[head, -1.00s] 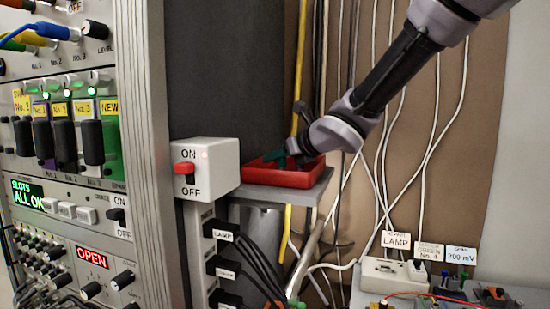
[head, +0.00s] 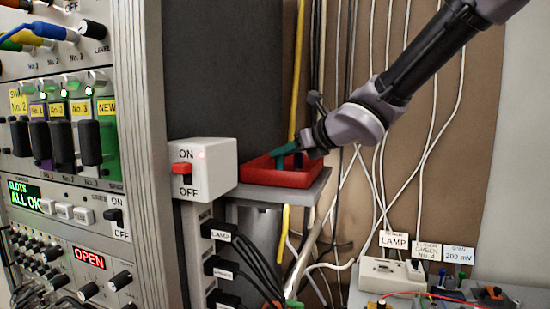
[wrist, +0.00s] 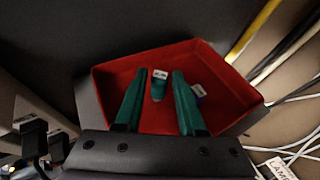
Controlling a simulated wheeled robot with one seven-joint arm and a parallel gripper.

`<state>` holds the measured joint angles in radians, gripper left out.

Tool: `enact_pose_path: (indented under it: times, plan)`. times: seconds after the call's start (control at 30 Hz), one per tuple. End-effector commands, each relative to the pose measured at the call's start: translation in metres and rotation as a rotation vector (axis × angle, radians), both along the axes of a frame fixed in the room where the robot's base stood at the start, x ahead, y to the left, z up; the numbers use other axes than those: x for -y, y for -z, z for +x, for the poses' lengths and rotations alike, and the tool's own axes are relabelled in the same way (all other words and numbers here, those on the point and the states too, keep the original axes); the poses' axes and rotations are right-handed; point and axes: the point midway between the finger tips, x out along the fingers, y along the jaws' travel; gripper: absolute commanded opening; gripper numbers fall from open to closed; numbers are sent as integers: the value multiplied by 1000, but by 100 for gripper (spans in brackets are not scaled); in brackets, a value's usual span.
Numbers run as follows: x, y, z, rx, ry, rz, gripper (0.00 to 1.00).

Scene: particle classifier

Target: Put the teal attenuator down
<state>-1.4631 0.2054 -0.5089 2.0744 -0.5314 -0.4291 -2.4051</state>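The teal attenuator (wrist: 159,88), with a small white label on its end, is in the red tray (wrist: 120,78) in the wrist view. My gripper (wrist: 160,73) has two teal fingers, spread apart with the attenuator showing between them. A gap shows on each side of the attenuator, so the fingers do not grip it. In the head view my gripper (head: 284,150) is just above the red tray (head: 262,179). There the fingers and arm partly hide what lies in the tray.
A second labelled piece, blue-purple (wrist: 198,91), lies in the tray beside the right finger. The tray sits on a grey shelf (head: 300,194) beside the white ON/OFF switch box (head: 214,160). Cables and a yellow pole (head: 297,70) run behind it.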

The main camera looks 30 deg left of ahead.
Motion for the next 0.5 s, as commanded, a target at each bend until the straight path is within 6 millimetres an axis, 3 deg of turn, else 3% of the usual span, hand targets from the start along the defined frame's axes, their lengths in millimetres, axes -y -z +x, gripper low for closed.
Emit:
enact_pose_path:
  times: [0.2,0.5]
  plan:
    - [37,-17,-16,-3,1,3,39]
    - [58,-26,-25,0,0,1,39]
